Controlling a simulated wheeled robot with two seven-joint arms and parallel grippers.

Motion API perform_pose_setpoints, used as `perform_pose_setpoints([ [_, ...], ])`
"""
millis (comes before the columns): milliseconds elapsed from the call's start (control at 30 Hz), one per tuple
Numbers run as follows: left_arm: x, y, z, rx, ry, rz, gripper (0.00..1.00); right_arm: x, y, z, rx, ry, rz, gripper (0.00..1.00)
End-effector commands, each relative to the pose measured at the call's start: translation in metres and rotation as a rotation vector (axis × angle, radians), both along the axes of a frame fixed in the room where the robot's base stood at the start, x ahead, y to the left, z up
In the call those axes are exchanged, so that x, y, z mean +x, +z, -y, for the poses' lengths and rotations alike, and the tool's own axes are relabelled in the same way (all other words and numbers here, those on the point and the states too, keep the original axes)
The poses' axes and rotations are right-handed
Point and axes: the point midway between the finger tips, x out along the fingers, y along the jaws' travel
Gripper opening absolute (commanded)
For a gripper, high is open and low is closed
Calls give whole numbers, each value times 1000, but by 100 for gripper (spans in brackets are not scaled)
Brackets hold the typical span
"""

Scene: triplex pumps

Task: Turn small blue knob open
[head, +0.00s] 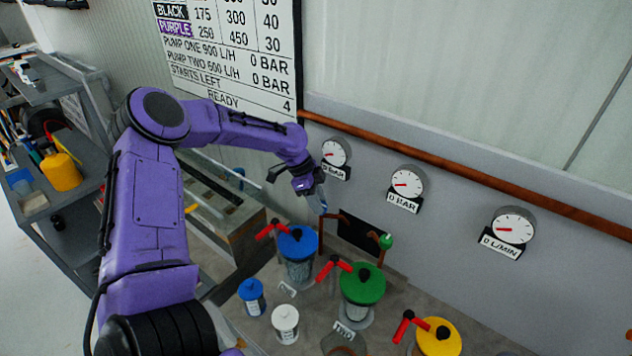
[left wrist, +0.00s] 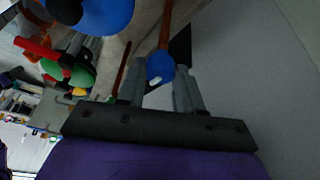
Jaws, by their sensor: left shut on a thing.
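The small blue knob (left wrist: 160,67) is round and sits between the fingertips of my left gripper (left wrist: 160,82) in the left wrist view, with a copper pipe (left wrist: 166,25) running from it. My left gripper is shut on the knob. In the head view my left gripper (head: 319,197) points down close to the wall, above and right of the large blue-topped pump (head: 298,242), and the knob is mostly hidden by the fingers. A small green knob (head: 386,241) stands on a similar pipe further right. My right gripper is not in view.
A green-topped pump (head: 362,284) and a yellow-topped pump (head: 438,338), with red-handled levers, stand on the bench. Small blue (head: 251,290) and white (head: 285,318) containers stand in front. Three gauges hang on the wall, all marked 0. A copper pipe (head: 470,171) runs along the wall.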

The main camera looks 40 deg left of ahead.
Motion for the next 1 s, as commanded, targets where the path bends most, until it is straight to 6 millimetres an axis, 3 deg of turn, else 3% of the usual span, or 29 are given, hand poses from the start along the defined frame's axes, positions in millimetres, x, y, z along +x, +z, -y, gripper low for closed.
perform_pose_setpoints([
  [100,-3,-4,3,-6,-4,-10,5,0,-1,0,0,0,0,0],
  [133,-3,-4,3,-6,-4,-10,45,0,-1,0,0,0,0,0],
  [200,-3,-4,2,-5,-2,-8,61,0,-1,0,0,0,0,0],
  [567,-3,6,-3,-2,2,-1,61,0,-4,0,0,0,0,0],
  [900,-16,75,-28,0,2,-2,61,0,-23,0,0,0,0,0],
  [1000,-18,88,-33,-1,1,-5,61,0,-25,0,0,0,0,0],
])
